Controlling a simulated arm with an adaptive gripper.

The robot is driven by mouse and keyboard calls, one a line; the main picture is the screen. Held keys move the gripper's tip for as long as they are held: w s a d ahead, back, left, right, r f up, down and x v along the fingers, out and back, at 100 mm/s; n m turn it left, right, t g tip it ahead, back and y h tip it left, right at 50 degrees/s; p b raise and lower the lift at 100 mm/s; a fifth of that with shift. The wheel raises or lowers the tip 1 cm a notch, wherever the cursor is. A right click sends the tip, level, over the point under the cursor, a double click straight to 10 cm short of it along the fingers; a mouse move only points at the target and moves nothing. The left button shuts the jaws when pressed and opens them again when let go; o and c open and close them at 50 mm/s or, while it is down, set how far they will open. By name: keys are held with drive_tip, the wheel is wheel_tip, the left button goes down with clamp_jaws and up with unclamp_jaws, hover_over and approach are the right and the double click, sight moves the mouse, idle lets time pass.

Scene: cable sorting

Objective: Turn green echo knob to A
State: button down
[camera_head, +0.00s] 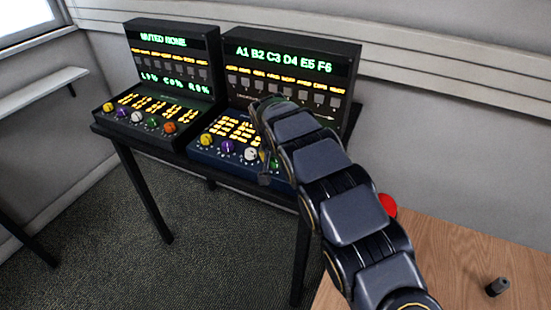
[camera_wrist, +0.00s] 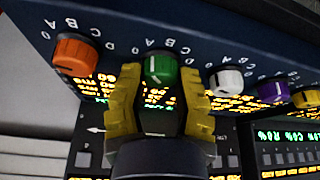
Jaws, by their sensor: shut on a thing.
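The green knob (camera_wrist: 160,68) is on the dark blue sloped panel in the wrist view, with small upside-down letters A, B, C and D arched around its far side. A pale pointer line shows on its face, slightly left of centre and toward the letters; which letter it meets I cannot tell for certain. My gripper (camera_wrist: 161,82) has its yellow fingers on either side of the green knob and is shut on it.
An orange knob (camera_wrist: 75,54) and a white knob (camera_wrist: 227,80) flank the green one closely; a purple knob (camera_wrist: 272,91) is further right. A second console (camera_head: 150,128) stands at left. A red button (camera_head: 387,204) and wooden table (camera_head: 450,265) are at right.

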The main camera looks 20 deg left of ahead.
idle(0.4)
drive_tip(key=c, duration=0.7)
unclamp_jaws()
drive_tip(key=shift+o, duration=0.2)
drive_tip(key=v, duration=1.2)
drive_tip(key=shift+w, duration=0.1)
